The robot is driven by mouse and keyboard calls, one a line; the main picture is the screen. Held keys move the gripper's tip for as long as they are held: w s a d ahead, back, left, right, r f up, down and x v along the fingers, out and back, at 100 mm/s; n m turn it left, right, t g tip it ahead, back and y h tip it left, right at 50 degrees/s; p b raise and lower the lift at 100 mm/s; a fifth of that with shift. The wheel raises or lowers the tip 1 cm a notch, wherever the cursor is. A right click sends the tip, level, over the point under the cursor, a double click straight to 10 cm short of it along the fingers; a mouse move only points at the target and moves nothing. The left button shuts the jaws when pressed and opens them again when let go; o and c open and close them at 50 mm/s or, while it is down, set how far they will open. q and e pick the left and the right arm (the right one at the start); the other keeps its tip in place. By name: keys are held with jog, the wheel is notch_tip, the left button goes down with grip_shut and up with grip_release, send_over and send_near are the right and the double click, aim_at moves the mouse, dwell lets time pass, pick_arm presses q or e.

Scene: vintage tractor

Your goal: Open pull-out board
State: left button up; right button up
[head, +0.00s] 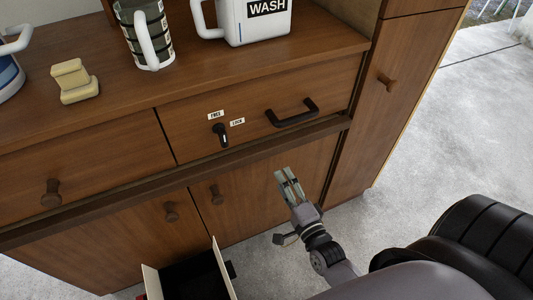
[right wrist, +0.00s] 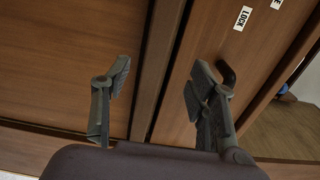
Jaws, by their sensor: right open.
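A wooden front panel (head: 270,92) carries a black bar handle (head: 293,113) on its right part. Left of the handle is a small black lever (head: 220,134), hanging down, with a FREE label (head: 216,115) and a LOCK label (head: 237,122) by it. The panel looks flush with the cabinet. My right gripper (head: 289,178) is open and empty, below the bar handle and in front of the lower door. In the right wrist view its fingers (right wrist: 160,75) stand apart, and the black lever (right wrist: 228,72) shows partly behind one finger. My left gripper is not in view.
The cabinet top (head: 190,85) holds a white WASH jug (head: 245,25), a striped mug (head: 145,35) and a yellowish block (head: 75,82). A dark ledge (head: 100,203) runs below the upper fronts. A pale-edged open box (head: 220,268) stands at the bottom. Grey floor (head: 430,130) lies at right.

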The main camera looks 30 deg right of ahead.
aim_at(266, 155)
jog(key=w, duration=1.1)
jog(key=shift+w+d, duration=0.35)
jog(key=shift+w, duration=0.05)
jog(key=shift+c, duration=0.2)
jog(key=shift+f, duration=0.1)
grip_shut()
